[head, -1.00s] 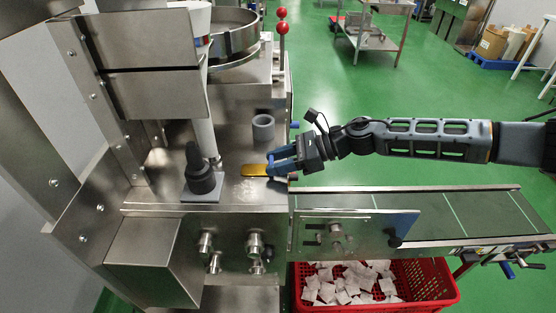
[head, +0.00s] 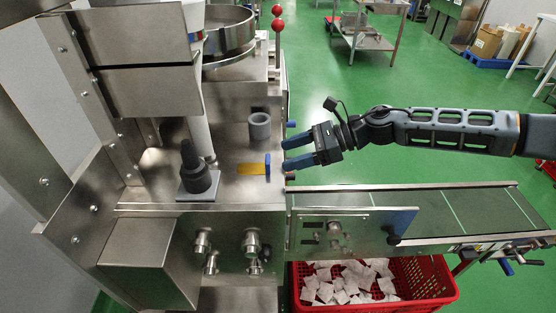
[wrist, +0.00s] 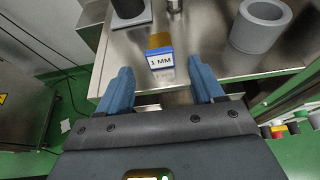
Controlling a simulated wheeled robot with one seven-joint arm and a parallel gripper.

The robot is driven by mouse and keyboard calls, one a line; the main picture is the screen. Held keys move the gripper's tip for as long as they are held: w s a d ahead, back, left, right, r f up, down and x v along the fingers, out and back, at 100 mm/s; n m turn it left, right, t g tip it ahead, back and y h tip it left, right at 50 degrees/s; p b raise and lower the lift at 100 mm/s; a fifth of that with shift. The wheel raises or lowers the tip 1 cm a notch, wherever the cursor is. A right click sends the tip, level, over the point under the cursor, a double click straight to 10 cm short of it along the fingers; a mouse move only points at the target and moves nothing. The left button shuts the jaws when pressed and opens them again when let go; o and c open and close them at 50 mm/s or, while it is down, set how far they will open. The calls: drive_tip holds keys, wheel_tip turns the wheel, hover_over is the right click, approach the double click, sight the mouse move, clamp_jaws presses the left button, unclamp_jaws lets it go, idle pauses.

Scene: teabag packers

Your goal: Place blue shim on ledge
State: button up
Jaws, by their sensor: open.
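The blue shim (head: 267,165) stands as a blue block at the right edge of the steel ledge (head: 228,190), with a flat yellow strip reaching left from it. In the wrist view the shim (wrist: 161,60) shows a white label reading "1 MM" and lies on the ledge near its edge. My gripper (head: 286,152) is open and empty, just right of the shim in the head view. In the wrist view its two blue fingers (wrist: 160,88) are spread, with the shim beyond them and between their lines, apart from both.
A grey ring (head: 260,126) stands on the ledge behind the shim. A black knobbed post on a grey plate (head: 196,175) stands to the left. A conveyor (head: 430,208) runs right, above a red crate (head: 430,285) of teabags.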

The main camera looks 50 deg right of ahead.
drive_tip(key=b+v, duration=0.1)
drive_tip(key=v, duration=0.6)
drive_tip(key=shift+s, duration=0.1)
idle(1.0)
